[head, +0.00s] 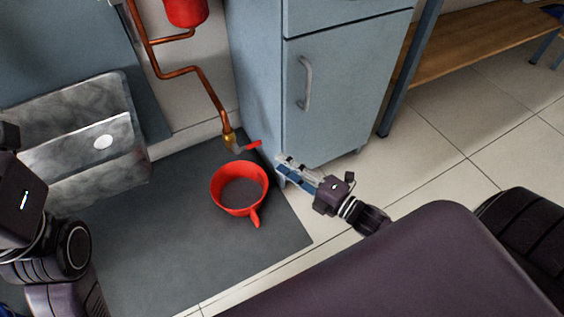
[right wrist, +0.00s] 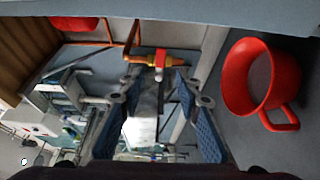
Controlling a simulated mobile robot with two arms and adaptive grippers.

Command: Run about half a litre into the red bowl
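The red bowl (head: 240,209), with a handle, stands upright on the dark mat below the tap. Its inside looks grey; I cannot tell whether it holds water. It also shows at the right of the right wrist view (right wrist: 287,82). The brass tap (head: 229,137) ends the copper pipe, and its red lever (head: 251,146) points sideways to the right. No stream shows. My right gripper (head: 284,168) is open and empty, just right of the lever, apart from it. In the right wrist view the tap (right wrist: 150,59) appears beyond the parted fingers (right wrist: 157,88). My left gripper's fingers are out of view.
A grey-blue cabinet (head: 343,85) stands close behind my right gripper. A stone-like basin (head: 72,155) is at the left on the dark mat (head: 160,240). A red vessel (head: 186,11) hangs on the pipe. A wooden shelf (head: 480,40) is at the upper right. Tiled floor lies open at right.

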